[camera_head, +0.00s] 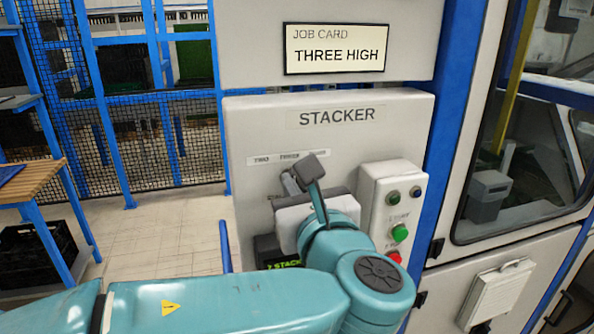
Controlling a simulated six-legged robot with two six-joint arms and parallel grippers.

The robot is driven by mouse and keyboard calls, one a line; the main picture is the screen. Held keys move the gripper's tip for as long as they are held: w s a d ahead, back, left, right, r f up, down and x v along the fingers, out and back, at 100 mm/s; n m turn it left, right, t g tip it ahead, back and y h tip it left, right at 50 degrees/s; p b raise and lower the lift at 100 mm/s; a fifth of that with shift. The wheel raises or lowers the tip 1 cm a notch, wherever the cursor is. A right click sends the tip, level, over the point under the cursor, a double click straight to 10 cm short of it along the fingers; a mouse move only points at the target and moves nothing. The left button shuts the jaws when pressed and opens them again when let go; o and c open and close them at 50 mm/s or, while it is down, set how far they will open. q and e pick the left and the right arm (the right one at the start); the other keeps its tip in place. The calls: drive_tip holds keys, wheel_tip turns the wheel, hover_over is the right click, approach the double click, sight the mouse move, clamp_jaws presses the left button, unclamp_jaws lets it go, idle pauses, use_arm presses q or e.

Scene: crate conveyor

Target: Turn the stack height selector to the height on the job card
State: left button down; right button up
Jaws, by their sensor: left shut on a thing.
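The job card (337,49) at the top reads THREE HIGH. The stacker panel (253,118) is a pale board marked STACKER. My left gripper (300,176) is at the panel just below this strip, shut on the stack height selector. The fingers and wrist hide the selector, so its pointing direction cannot be told. My right gripper is not in view.
A button box (392,205) with a green button (400,233) and a red button (393,257) sits close to the right of my gripper. A dark display (284,264) is partly hidden below my wrist. A blue post and windowed cabinet stand right; mesh fencing stands left.

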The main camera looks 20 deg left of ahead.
use_arm(q)
drive_tip(key=shift+f+m, duration=0.1)
drive_tip(key=shift+m, duration=0.3)
drive_tip(key=c, duration=1.2)
unclamp_jaws()
drive_tip(key=shift+p, duration=0.3)
drive_tip(key=b+v, duration=0.3)
drive_tip(key=v, duration=1.3)
drive_tip(key=shift+s+d, duration=0.1)
drive_tip(key=shift+f, duration=0.1)
